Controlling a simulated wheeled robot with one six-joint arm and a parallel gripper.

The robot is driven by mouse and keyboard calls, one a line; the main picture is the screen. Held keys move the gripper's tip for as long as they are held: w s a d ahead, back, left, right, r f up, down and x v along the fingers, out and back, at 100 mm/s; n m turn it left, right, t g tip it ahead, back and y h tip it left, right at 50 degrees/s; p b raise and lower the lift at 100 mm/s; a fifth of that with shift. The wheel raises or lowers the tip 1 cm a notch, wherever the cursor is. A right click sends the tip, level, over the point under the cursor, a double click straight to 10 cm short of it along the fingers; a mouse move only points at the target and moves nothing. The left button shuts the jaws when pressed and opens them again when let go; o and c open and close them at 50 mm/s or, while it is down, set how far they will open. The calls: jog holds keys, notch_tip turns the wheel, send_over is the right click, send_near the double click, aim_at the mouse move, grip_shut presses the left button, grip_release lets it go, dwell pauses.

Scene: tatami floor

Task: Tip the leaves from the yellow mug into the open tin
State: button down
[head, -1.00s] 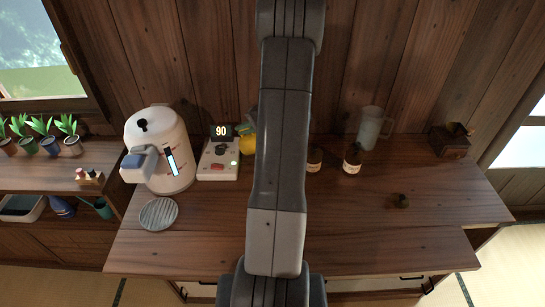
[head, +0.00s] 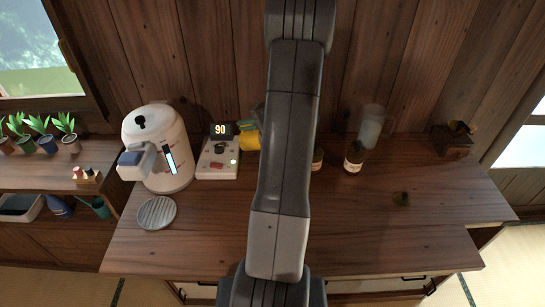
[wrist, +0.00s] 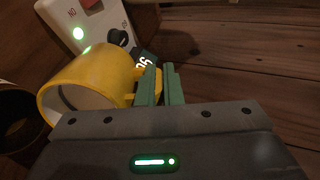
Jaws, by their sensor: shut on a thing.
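The yellow mug (head: 251,138) shows only in part in the head view, at the left edge of my arm, near the back wall. In the wrist view the mug (wrist: 97,72) has its mouth towards the lower left. Its pale inside shows in part; I make out no leaves. My gripper (wrist: 162,86) is shut on the mug at its handle side, with green fingers. I cannot tell how far the mug is tilted. A dark round thing (wrist: 18,118) lies beyond its mouth; it may be the open tin. My arm hides the middle of the counter.
A white kettle (head: 158,140) and a control box (head: 217,158) with a lit "90" stand left. A ribbed round plate (head: 157,213) lies in front. The front right is mostly clear.

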jog(key=shift+s+d+r+y+b, duration=0.15)
jog(key=shift+d+r+y+b, duration=0.25)
jog(key=shift+b, duration=1.05)
jog(key=shift+s+d+r+t+y+b, duration=0.25)
jog(key=shift+d+y+b, duration=0.25)
jog(key=shift+b, duration=0.45)
jog(key=shift+s+d+r+t+y+b, duration=0.1)
jog(key=shift+d+t+y+b, duration=0.25)
jog(key=shift+b, duration=0.6)
jog(key=shift+s+d+r+y+b, duration=0.2)
jog(key=shift+d+y+b, duration=0.3)
jog(key=shift+b, duration=0.45)
jog(key=shift+s+d+r+y+b, duration=0.15)
jog(key=shift+d+y+b, duration=0.25)
jog(key=shift+b, duration=0.55)
jog(key=shift+s+d+r+t+y+b, duration=0.2)
jog(key=shift+d+t+y+b, duration=0.25)
jog(key=shift+b, duration=0.55)
jog(key=shift+s+d+r+t+y+b, duration=0.2)
jog(key=shift+d+y+b, duration=0.4)
jog(key=shift+b, duration=0.4)
jog(key=shift+s+d+t+y+b, duration=0.15)
jog(key=shift+d+t+y+b, duration=0.1)
jog(key=shift+d+y+b, duration=0.5)
jog(key=shift+s+d+t+y+b, duration=0.2)
jog(key=shift+y+b, duration=0.35)
jog(key=shift+b, duration=0.4)
jog(key=shift+d+r, duration=0.15)
jog(key=shift+r, duration=0.15)
